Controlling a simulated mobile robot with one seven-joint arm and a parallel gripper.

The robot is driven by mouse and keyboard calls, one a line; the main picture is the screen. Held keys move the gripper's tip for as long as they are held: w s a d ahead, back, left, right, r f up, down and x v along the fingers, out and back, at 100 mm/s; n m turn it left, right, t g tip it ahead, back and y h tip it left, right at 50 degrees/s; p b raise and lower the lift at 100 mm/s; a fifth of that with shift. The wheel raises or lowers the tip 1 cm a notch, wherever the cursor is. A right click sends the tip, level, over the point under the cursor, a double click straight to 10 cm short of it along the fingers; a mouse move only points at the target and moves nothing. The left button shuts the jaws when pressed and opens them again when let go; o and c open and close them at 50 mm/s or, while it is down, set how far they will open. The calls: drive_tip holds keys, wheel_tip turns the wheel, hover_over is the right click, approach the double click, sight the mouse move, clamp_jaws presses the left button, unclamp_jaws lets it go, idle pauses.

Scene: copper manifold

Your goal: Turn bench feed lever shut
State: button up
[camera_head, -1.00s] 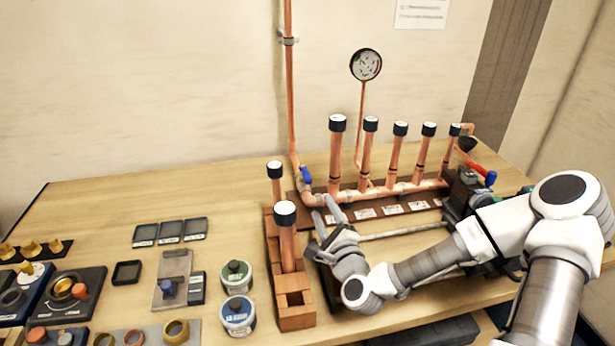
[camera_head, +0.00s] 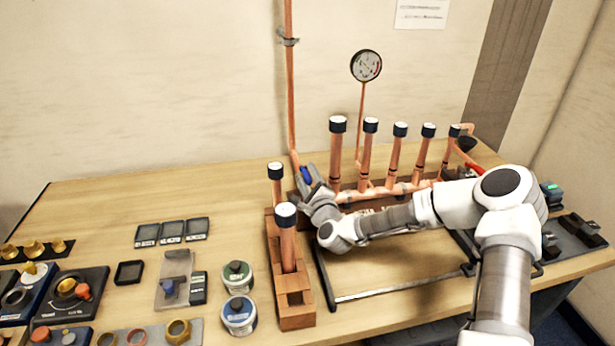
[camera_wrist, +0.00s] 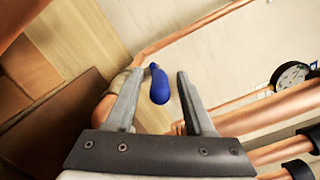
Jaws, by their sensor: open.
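The blue lever (camera_head: 306,175) is on the copper pipe at the left end of the manifold (camera_head: 410,187), at the foot of the tall riser pipe (camera_head: 290,80). In the wrist view the blue lever (camera_wrist: 159,84) lies between my open fingers, with a gap to the finger on each side. My gripper (camera_head: 303,182) is at the lever in the head view; its fingers also show in the wrist view (camera_wrist: 160,95). The valve body under the lever is mostly hidden by my gripper.
A wooden block rack (camera_head: 295,310) with capped copper tubes stands just left of my arm. Several capped upright tubes rise from the manifold on the right, with a round gauge (camera_head: 366,65) above. A red handle (camera_head: 474,168) is partly hidden behind my arm. The bench's back left is clear.

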clamp_jaws()
idle(0.3)
idle(1.2)
